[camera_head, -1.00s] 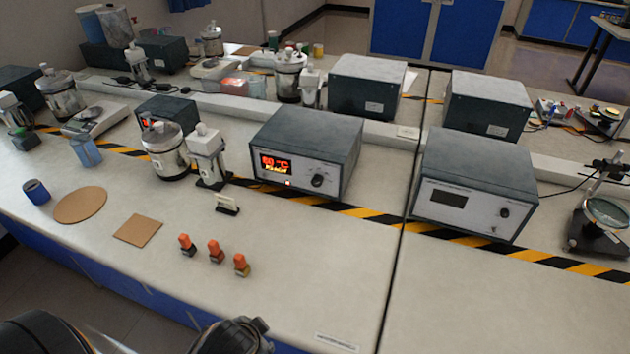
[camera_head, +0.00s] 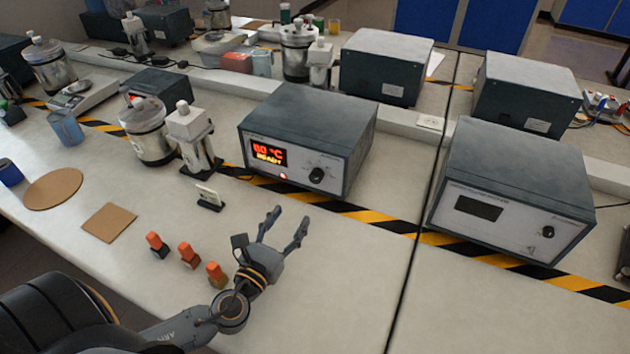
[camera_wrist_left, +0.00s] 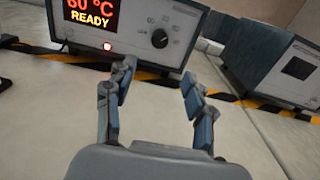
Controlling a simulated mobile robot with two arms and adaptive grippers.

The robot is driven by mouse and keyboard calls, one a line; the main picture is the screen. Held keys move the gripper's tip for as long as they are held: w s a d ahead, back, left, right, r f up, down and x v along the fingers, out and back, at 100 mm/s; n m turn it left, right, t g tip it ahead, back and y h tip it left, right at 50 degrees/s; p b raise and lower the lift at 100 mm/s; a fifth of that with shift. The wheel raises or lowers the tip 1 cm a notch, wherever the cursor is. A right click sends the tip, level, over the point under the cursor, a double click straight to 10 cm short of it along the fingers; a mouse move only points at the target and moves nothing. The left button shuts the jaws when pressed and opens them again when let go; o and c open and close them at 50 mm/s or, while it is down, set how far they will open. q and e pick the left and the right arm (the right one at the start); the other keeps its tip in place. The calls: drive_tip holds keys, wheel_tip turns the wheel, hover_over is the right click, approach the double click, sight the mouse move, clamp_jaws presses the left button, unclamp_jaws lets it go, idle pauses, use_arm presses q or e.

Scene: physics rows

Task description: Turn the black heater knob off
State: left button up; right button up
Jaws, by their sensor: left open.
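The black heater knob (camera_head: 317,175) is on the front panel of a grey heater box (camera_head: 308,125) with a lit display reading "60 °C READY" and a small red light. The knob also shows in the left wrist view (camera_wrist_left: 159,38), beyond my fingertips. My left gripper (camera_head: 287,222) is open and empty over the bench, in front of the heater and apart from the knob. Its two fingers also show in the left wrist view (camera_wrist_left: 158,85), pointing toward the panel. My right gripper is not in view.
A second grey box (camera_head: 515,185) with a dark display stands to the right. Several orange-topped blocks (camera_head: 189,255) stand close to my left wrist. A small card holder (camera_head: 209,198) and a white-topped vessel (camera_head: 193,138) stand left of the heater.

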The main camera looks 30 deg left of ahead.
use_arm(q)
drive_tip(key=p, duration=0.1)
approach(314, 180)
drive_tip(key=w, duration=0.4)
drive_tip(key=w+p, duration=0.1)
drive_tip(key=w, duration=0.3)
drive_tip(key=shift+a, duration=0.25)
drive_tip(key=shift+w, duration=0.35)
drive_tip(key=shift+c, duration=0.4)
clamp_jaws()
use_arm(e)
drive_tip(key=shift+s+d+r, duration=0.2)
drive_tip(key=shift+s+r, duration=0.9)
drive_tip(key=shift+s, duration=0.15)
